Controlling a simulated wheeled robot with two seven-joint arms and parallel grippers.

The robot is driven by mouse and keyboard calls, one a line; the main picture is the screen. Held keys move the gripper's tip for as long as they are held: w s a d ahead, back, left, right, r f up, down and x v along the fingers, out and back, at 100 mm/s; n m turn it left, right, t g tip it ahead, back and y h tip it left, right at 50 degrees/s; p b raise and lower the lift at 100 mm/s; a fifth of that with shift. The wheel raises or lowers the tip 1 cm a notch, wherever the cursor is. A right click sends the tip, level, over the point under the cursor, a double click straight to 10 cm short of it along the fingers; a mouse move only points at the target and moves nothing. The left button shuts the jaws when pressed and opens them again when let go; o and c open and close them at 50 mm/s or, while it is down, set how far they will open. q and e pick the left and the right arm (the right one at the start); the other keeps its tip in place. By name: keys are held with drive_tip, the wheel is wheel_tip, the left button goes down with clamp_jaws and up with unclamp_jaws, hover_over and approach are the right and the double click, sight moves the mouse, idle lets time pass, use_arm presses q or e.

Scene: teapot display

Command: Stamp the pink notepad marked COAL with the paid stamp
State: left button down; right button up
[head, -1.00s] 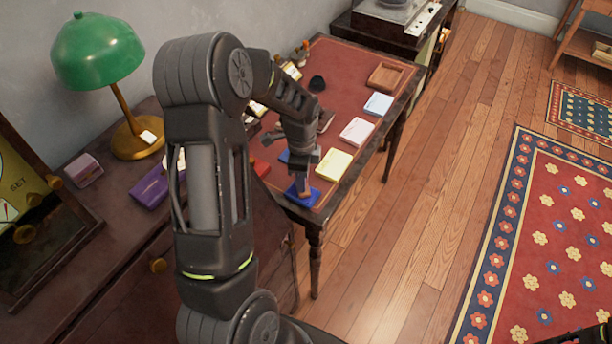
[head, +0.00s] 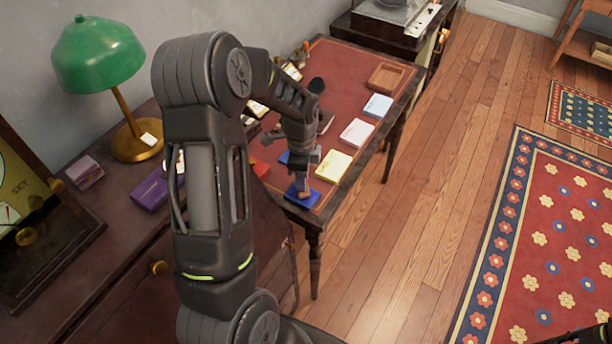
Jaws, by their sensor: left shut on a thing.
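My left gripper (head: 302,182) is at the near corner of the red-topped desk, shut on a small stamp with a brownish handle (head: 304,190). The stamp is at a blue pad (head: 313,200); I cannot tell whether it touches it. The pink notepad (head: 357,132) lies flat near the right edge of the desk, beyond a yellow notepad (head: 335,165) and before a light blue one (head: 378,106). Their markings are too small to read.
The desk (head: 345,60) also bears a wooden tray (head: 387,77), a dark rounded object (head: 316,86) and a red item (head: 261,168). A green lamp (head: 97,55) and a purple box (head: 150,190) stand on the cabinet at left. My left arm hides part of the desk.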

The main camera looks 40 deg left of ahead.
use_arm(q)
drive_tip(key=shift+r+p, duration=1.7)
drive_tip(key=shift+r, duration=1.4)
drive_tip(key=shift+w, duration=0.1)
drive_tip(key=w+d+r+n+b, duration=0.1)
drive_tip(key=w+d+r+n, duration=0.2)
drive_tip(key=d+n, duration=0.3)
drive_tip(key=w+d+r+n+b, duration=0.2)
drive_tip(key=d+n, duration=0.4)
drive_tip(key=d, duration=0.7)
drive_tip(key=shift+w+d+r, duration=0.2)
drive_tip(key=shift+w+r, duration=0.3)
drive_tip(key=shift+r, duration=0.45)
drive_tip(key=shift+w, duration=0.1)
